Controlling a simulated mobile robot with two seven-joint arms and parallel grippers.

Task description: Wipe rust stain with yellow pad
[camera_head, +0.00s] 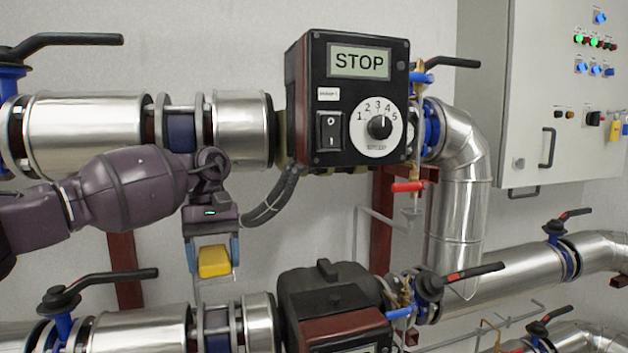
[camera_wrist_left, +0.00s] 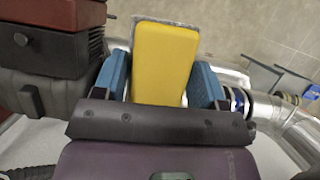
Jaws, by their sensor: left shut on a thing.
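My left gripper (camera_head: 213,264) points down in front of the wall, between the upper and lower pipes. It is shut on the yellow pad (camera_head: 214,261), with one blue finger on each side. In the left wrist view the yellow pad (camera_wrist_left: 162,62) sits between the blue fingers of my left gripper (camera_wrist_left: 165,85), with a pale edge along its far side. I cannot make out a rust stain in either view. My right gripper is in neither view.
A black control box (camera_head: 352,98) reading STOP stands on the upper pipe (camera_head: 85,130). A second dark box (camera_head: 335,305) is on the lower pipe (camera_head: 140,330). Valve handles (camera_head: 62,40) stick out at left. A grey electrical cabinet (camera_head: 530,90) is at the right.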

